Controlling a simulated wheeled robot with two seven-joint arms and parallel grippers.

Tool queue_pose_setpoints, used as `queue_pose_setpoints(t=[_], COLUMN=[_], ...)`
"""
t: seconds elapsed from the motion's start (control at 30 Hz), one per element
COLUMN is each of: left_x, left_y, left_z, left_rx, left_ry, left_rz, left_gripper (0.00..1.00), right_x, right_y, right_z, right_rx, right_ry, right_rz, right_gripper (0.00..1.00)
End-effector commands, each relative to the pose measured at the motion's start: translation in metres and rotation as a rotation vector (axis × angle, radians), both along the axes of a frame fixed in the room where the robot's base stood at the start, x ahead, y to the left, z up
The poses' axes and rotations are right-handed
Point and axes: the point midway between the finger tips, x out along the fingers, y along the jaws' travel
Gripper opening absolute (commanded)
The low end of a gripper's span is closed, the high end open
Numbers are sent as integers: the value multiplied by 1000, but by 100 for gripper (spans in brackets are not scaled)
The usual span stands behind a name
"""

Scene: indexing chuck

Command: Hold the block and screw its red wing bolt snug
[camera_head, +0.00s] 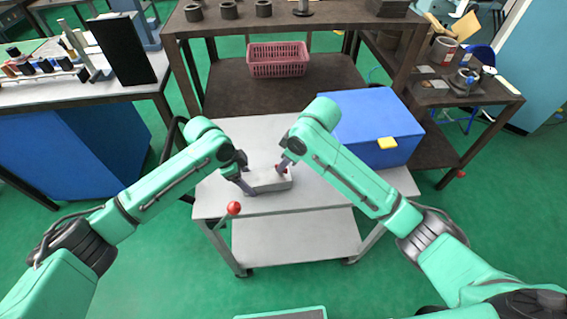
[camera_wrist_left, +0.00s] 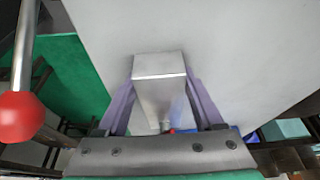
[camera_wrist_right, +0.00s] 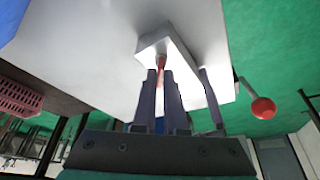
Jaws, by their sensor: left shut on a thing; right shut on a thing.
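The grey metal block (camera_head: 268,182) lies on the light grey cart top. My left gripper (camera_head: 246,186) is shut on its left end; in the left wrist view the purple fingers flank the block (camera_wrist_left: 160,92). The red wing bolt (camera_head: 282,168) is at the block's right end. My right gripper (camera_head: 283,165) is shut on it from above. In the right wrist view the bolt's red part (camera_wrist_right: 161,66) shows between the fingertips, against the block (camera_wrist_right: 180,47). The bolt's threads and seating are hidden, so I cannot tell how deep it sits.
A blue box (camera_head: 365,122) with a yellow piece (camera_head: 388,143) stands at the cart's right. A red ball knob (camera_head: 234,208) on a rod is at the cart's front left edge. A pink basket (camera_head: 277,60) sits on the brown bench behind. The cart top (camera_head: 320,195) is clear front right.

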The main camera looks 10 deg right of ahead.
Motion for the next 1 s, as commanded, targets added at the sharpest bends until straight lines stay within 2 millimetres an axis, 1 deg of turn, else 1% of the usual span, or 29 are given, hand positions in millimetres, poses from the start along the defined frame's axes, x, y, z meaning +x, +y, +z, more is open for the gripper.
queue_pose_setpoints(t=[0.3,0.6,0.8,1.0], left_x=[0,0,0,0], left_y=[1,1,1,1], left_z=[0,0,0,0], left_rx=[1,2,2,2], left_ry=[-1,-1,-1,0], left_rz=[0,0,0,0], left_gripper=[15,15,15,15], right_x=[-1,-2,-2,-2], right_y=[1,3,3,3], right_z=[0,0,0,0], right_rx=[0,0,0,1], right_ry=[0,0,-1,0], right_rz=[-279,-515,-616,-665], right_gripper=[0,0,0,0])
